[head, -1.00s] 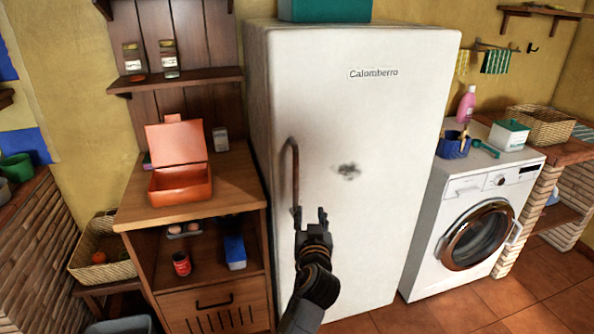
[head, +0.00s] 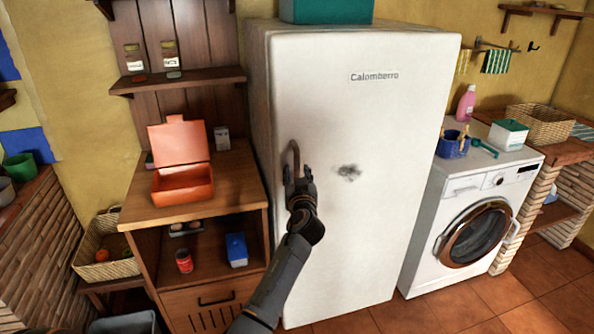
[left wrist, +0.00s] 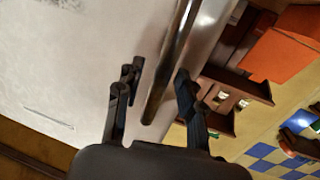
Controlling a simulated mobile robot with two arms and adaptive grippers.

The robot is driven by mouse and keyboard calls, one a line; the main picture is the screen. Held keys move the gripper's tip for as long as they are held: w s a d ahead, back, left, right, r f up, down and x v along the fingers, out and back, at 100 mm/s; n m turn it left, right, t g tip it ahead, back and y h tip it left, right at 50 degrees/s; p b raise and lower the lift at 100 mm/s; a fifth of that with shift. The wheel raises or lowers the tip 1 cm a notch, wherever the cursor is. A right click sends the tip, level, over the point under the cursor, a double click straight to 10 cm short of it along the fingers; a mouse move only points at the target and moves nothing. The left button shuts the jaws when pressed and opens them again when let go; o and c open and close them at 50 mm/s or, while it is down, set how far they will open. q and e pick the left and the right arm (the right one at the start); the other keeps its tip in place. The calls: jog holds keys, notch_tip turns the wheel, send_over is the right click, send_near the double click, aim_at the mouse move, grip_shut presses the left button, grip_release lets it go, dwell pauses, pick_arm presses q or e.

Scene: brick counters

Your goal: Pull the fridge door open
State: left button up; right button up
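The white fridge (head: 350,225) stands in the middle of the head view with its door closed. Its dark, rusty vertical handle (head: 293,153) is on the door's left side; only its upper part shows above my gripper. My left gripper (head: 298,173) is at the handle, with its fingers pointing up the door. In the left wrist view, the handle bar (left wrist: 172,62) runs between the two spread fingers of the left gripper (left wrist: 157,76). The fingers are open, and neither clearly touches the bar. My right gripper is not in view.
A wooden cabinet (head: 240,190) with an open orange box (head: 183,185) stands close on the fridge's left. A washing machine (head: 470,220) stands on its right. Tiled floor (head: 500,312) is free at the front right.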

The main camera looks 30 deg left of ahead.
pick_arm(q)
jog(key=shift+w+a, duration=0.2)
jog(key=shift+w, duration=0.05)
grip_shut()
jog(key=shift+f, duration=0.1)
